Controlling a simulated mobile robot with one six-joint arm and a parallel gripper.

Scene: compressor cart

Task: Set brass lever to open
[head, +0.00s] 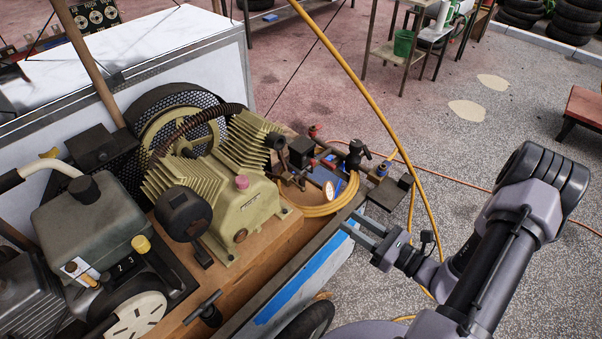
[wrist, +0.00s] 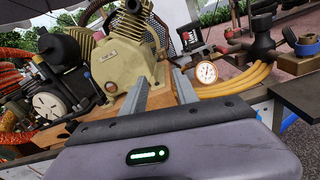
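My gripper (head: 352,222) is at the right side of the cart, with its two fingers apart and nothing between them. In the wrist view the open fingers (wrist: 160,88) point toward the compressor and hose. The pipe fittings with a black valve body (head: 355,153) stand at the cart's far right end, beyond my gripper. A small brass-coloured piece by the blue fitting (head: 382,169) may be the brass lever, but I cannot tell it clearly or read its position. A round white-faced gauge (head: 329,190) also shows in the wrist view (wrist: 206,72), right of the fingers.
The cream finned compressor (head: 238,192) and grey engine (head: 85,225) fill the cart's left and middle. A coiled yellow hose (head: 318,209) lies by the gauge. A yellow hose (head: 362,98) runs diagonally above the fittings. A dark plate (head: 384,195) juts out near my gripper. Open floor lies right.

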